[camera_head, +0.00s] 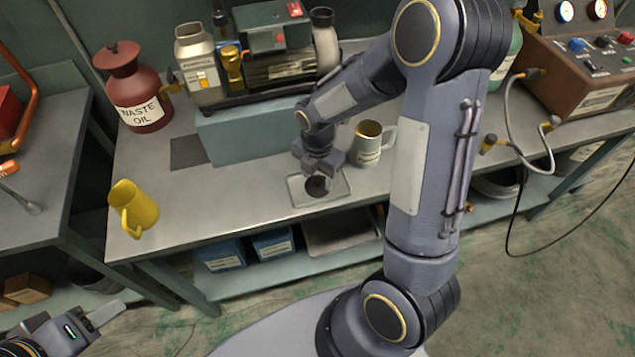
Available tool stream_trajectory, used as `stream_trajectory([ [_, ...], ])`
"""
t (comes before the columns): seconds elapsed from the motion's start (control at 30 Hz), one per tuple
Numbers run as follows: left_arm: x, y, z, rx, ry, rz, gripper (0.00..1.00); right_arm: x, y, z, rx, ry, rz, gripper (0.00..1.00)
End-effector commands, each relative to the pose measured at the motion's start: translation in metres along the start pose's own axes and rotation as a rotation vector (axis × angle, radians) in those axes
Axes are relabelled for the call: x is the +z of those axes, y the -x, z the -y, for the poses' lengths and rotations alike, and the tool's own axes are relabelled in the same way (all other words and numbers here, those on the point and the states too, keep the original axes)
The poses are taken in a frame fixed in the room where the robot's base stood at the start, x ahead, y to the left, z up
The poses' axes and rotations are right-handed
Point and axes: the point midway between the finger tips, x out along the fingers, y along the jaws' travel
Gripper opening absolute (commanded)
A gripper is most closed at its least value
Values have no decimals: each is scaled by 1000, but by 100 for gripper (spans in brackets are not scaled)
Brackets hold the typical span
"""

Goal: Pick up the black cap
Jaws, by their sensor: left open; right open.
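The black cap (316,187) is a small dark round piece in a shallow light tray (338,196) near the front of the workbench. My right gripper (318,178) points down over the tray, with its fingers around or just above the cap. I cannot tell whether the fingers touch the cap. The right gripper is open. My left gripper (108,311) is at the lower left, away from the bench, open and empty.
A mug (367,148) stands right of the tray. A pump (280,60) sits on a raised block (250,135). A gauge box (580,65) with hoses is at right.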

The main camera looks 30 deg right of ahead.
Motion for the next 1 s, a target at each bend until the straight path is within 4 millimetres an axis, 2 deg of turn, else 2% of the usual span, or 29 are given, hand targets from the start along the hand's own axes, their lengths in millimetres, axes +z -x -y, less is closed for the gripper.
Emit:
stream_trajectory([
  [0.23, 0, 0, 0, 0, 0, 0, 46, 0, -2, 0, 1, -1, 0, 50],
  [0.6, 0, 0, 0, 0, 0, 0, 46, 0, -1, 0, 1, -1, 0, 2],
  [0.87, 0, 0, 0, 0, 0, 0, 46, 0, 0, 0, 2, -1, 0, 2],
  [1.0, 0, 1, 0, 0, 0, 0, 46, 0, 8, -1, 4, -1, 1, 2],
])
